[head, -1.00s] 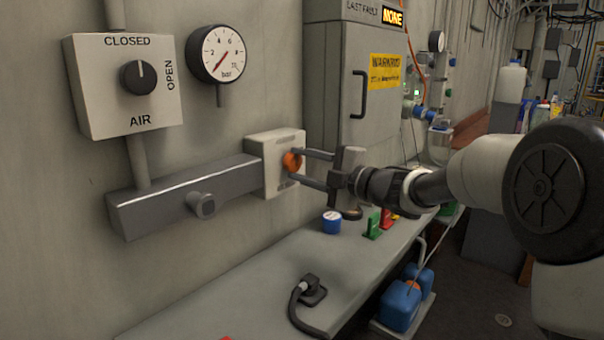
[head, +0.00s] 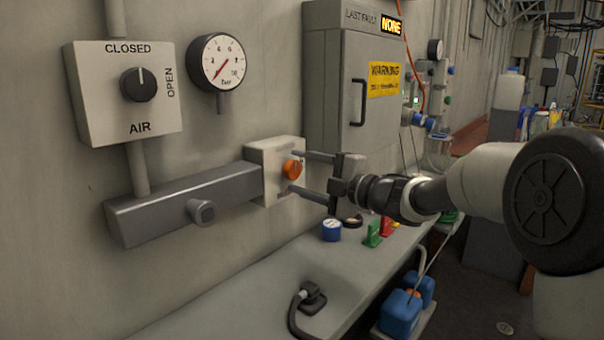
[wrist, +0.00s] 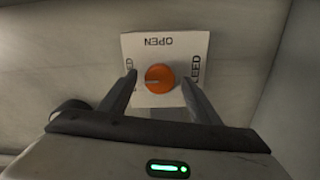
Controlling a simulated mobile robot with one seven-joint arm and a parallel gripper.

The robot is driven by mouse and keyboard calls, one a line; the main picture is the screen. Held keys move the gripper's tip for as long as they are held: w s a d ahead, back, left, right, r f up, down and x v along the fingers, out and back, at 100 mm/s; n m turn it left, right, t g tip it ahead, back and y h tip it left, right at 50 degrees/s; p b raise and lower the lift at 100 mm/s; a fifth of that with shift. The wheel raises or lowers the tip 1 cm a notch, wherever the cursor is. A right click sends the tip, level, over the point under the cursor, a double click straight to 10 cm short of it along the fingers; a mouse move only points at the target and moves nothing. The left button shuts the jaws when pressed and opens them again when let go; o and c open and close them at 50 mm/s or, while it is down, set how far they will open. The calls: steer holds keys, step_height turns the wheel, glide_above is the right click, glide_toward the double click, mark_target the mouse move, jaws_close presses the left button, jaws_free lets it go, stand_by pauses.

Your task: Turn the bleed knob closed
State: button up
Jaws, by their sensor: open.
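The orange bleed knob (head: 293,169) sits on a pale square plate (head: 262,160) at the end of a grey wall duct. In the wrist view the knob (wrist: 160,78) shows a pale pointer line lying roughly level, towards the left. The plate there reads OPEN, upside down, along its top edge, with BLEED partly hidden at the side. My gripper (head: 305,172) is open in front of the plate. In the wrist view its fingers (wrist: 157,88) stand on either side of the knob, with gaps between.
An AIR switch box (head: 100,115) with a black knob turned to CLOSED and a pressure gauge (head: 217,62) are on the wall at left. A grey cabinet (head: 330,100) stands behind my gripper. A bench (head: 230,290) below holds a blue-sided round item (head: 331,230) and a black cable plug (head: 313,296).

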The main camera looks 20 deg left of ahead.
steer(key=p+v, duration=0.2)
steer(key=v, duration=1.5)
steer(key=shift+s+d, duration=0.1)
steer(key=shift+d, duration=0.1)
